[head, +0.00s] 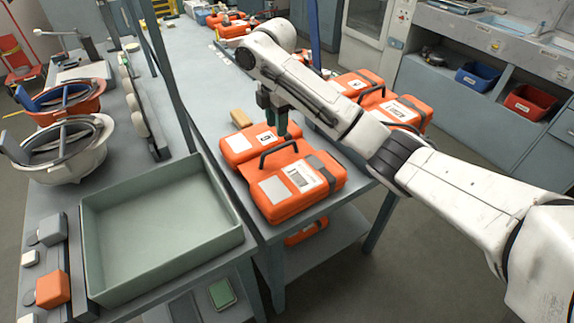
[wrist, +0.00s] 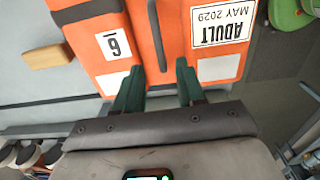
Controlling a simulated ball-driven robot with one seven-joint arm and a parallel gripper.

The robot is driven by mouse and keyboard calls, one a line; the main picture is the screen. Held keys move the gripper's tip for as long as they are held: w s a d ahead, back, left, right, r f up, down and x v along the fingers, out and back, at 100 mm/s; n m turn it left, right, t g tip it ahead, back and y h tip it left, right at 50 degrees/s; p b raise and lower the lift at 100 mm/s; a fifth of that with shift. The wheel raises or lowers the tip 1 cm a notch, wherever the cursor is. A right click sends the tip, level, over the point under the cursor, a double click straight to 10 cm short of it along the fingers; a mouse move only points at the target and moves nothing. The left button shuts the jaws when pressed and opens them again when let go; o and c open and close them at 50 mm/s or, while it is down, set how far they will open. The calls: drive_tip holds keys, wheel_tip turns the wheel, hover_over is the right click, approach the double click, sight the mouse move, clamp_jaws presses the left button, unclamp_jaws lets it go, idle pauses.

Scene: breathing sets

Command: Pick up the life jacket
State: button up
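No thing is plainly recognisable as a life jacket. The likeliest is the orange, two-lobed pack (head: 275,196) below my gripper, with white labels, a black handle and a dark band, lying on the workbench. In the wrist view the orange pack (wrist: 225,68) fills the top middle; its labels read "6" and "ADULT MAY 2029". My gripper (head: 274,130) points down at the far side of the pack. In the wrist view its green fingers (wrist: 159,66) are apart with nothing clearly held between them. Whether they touch the pack cannot be told.
More orange packs (head: 352,84) lie behind my arm, and others (head: 232,25) sit farther along the bench. A tan block (head: 240,118) lies just behind the pack. A green-grey tray (head: 160,222) stands to the left, near upright posts (head: 168,75). Helmets (head: 70,150) are at far left.

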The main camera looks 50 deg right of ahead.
sight(279, 146)
drive_tip(key=f, duration=0.3)
drive_tip(key=f+p, duration=0.1)
drive_tip(key=f, duration=0.5)
drive_tip(key=shift+d+f, duration=0.25)
drive_tip(key=shift+d, duration=0.05)
clamp_jaws()
drive_tip(key=shift+r, duration=0.1)
idle(1.0)
